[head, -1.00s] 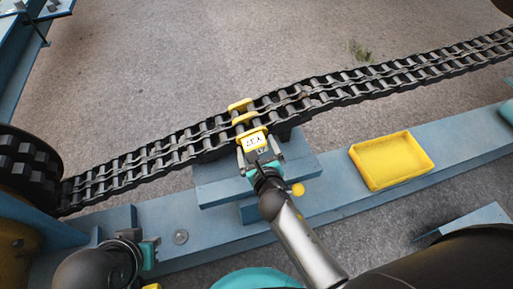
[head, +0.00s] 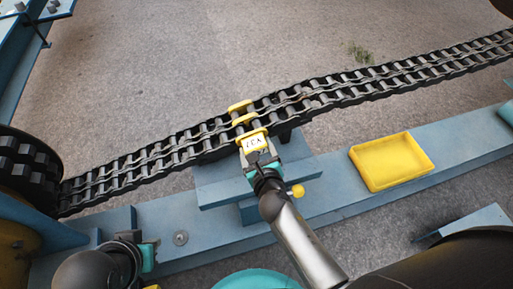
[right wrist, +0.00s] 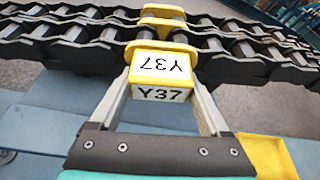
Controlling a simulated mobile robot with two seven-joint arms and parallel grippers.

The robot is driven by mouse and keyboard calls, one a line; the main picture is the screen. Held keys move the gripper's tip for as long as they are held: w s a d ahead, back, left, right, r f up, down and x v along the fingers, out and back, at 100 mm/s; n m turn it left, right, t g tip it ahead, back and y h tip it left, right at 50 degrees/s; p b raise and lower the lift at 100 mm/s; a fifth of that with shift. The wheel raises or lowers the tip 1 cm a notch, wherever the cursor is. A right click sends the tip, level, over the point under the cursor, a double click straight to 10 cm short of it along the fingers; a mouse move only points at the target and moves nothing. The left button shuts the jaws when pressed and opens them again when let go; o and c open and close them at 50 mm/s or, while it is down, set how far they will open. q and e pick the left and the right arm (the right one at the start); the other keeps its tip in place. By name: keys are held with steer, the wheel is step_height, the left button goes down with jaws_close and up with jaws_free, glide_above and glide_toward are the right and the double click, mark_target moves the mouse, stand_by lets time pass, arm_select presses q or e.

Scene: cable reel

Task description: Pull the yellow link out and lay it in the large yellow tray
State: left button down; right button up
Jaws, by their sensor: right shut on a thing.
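The yellow link (head: 242,121) sits in the double black chain, its yellow plates across both strands. Its near end carries a yellow block (right wrist: 163,63) with white labels reading Y37, seen in the right wrist view. My right gripper (head: 257,155) is shut on this block, one finger on each side. The link's pins are partly hidden between the chain plates. The large yellow tray (head: 429,166) lies empty on the blue beam, to the right of my right gripper. My left gripper (head: 149,255) is low at the left, away from the chain; its fingers are not clear.
The black chain (head: 370,85) runs from the sprocket (head: 27,170) at left to the upper right. A blue support (head: 222,184) stands under the link. A small yellow knob (head: 298,190) sticks out beside my right gripper. The beam between support and tray is clear.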

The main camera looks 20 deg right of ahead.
jaws_close()
steer(key=shift+s, duration=0.15)
steer(key=shift+s, duration=1.2)
steer(key=s+b, duration=0.3)
steer(key=s, duration=0.9)
steer(key=shift+s+d, duration=0.25)
steer(key=shift+s, duration=0.1)
steer(key=shift+r, duration=0.25)
step_height(320, 180, up, 9)
steer(key=p, duration=0.9)
steer(key=shift+f, duration=0.15)
